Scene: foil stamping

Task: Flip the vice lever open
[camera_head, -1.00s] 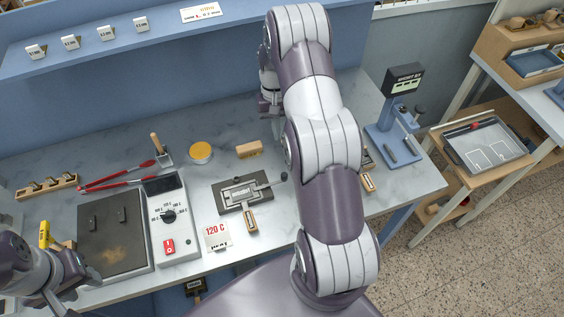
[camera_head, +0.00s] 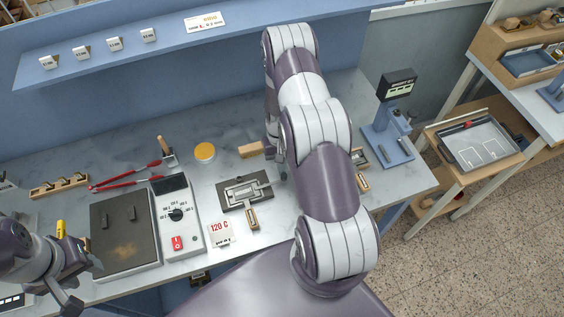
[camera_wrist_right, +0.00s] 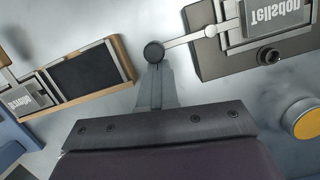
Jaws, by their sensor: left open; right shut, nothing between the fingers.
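The vice (camera_head: 232,200) is a dark base with a metal plate marked "Tellsdon", at the middle of the bench. Its lever (camera_wrist_right: 190,39) is a thin metal bar ending in a round dark knob (camera_wrist_right: 153,52); in the head view it points right, towards my right arm. My right gripper (camera_wrist_right: 155,85) is shut and empty, its fingertips right at the knob in the wrist view; whether they touch it I cannot tell. In the head view my right arm largely hides this gripper. My left gripper (camera_head: 83,281) is open and empty at the lower left, near the hot plate.
A hot plate (camera_head: 124,250) and its control box (camera_head: 190,238) stand left of the vice. A "120 C" card (camera_head: 221,233), a yellow tin (camera_head: 204,152) and a wooden block (camera_head: 250,150) lie near the vice. A blue stand (camera_head: 388,148) is at the right.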

